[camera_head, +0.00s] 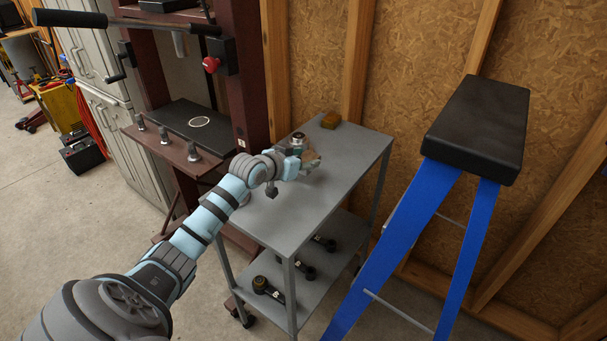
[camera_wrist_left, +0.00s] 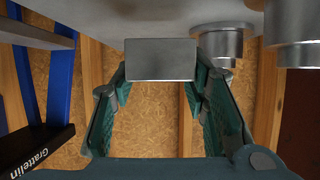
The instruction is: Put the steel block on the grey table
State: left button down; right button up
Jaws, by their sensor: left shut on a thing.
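The steel block (camera_wrist_left: 161,59) is a plain grey rectangular piece. It sits between the two teal fingers of my left gripper (camera_wrist_left: 160,85) in the left wrist view. In the head view my left gripper (camera_head: 308,161) is over the far half of the grey table (camera_head: 290,213), a cart-like stand with a lower shelf. The gripper is shut on the block. The block is close to the tabletop, which shows along the top of the wrist view (camera_wrist_left: 150,17); I cannot tell if they touch. In the head view the gripper largely hides the block. My right gripper is out of view.
Round steel parts (camera_wrist_left: 224,38) stand beside the block, one showing in the head view (camera_head: 297,139). A blue stepladder (camera_head: 483,125) is at the right, a dark red press (camera_head: 245,75) at the left. The near tabletop is clear.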

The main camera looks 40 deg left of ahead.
aim_at(304, 171)
pick_arm(q)
jog(key=shift+f+b, duration=0.35)
jog(key=shift+f, duration=1.4)
jog(key=c, duration=0.9)
grip_release()
jog(key=shift+s+f, duration=0.1)
jog(key=shift+c, duration=0.2)
jog(key=shift+s+r, duration=0.2)
jog(key=p+v, duration=0.4)
jog(key=v, duration=0.7)
jog(key=shift+r+p, duration=0.15)
jog(key=shift+p, duration=0.25)
jog(key=shift+s, duration=0.3)
jog(key=shift+d, duration=0.1)
